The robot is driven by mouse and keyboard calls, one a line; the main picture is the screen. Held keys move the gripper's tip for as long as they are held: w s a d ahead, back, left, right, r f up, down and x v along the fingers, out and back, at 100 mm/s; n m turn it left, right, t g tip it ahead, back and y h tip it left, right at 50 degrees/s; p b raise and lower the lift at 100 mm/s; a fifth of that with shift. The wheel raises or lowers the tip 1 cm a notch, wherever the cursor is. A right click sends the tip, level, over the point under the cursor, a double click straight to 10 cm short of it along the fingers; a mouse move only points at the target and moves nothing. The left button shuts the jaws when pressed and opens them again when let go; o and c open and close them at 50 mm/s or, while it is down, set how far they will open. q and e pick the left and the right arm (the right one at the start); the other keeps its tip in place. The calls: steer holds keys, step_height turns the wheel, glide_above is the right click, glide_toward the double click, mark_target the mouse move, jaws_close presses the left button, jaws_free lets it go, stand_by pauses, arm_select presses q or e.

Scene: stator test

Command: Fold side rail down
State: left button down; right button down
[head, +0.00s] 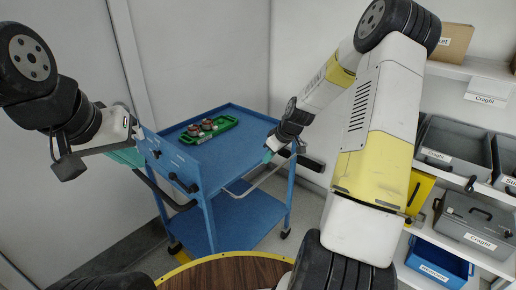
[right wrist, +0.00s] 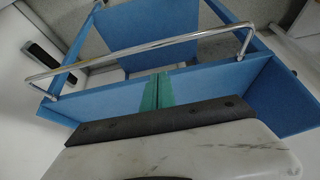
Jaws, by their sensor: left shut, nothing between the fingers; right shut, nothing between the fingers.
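A blue cart (head: 232,152) stands ahead of me. Its side rail (head: 258,182), a bent silver bar, is on the right side, below the level of the top in the head view. In the right wrist view the rail (right wrist: 140,48) runs across above the fingers. My right gripper (head: 267,156) is shut and empty at the cart's right edge; its teal fingers (right wrist: 157,92) show before the blue panel, apart from the rail bar. I cannot tell whether they touch the cart. My left gripper (head: 126,157) is shut and empty beside the cart's left end panel, partly hidden.
A green tray (head: 222,124) with several brownish parts lies on the cart top. The cart has a lower shelf (head: 250,215). A round wooden table (head: 225,275) is in front. Shelves with grey bins (head: 450,140) stand at the right. Walls are close behind the cart.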

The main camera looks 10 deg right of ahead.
steer(key=s+d+f, duration=0.2)
steer(key=s+f, duration=0.1)
steer(key=f, duration=0.3)
steer(key=shift+d+f, duration=0.15)
steer(key=shift+f, duration=0.1)
stand_by(0.4)
steer(key=shift+r, duration=0.1)
stand_by(0.3)
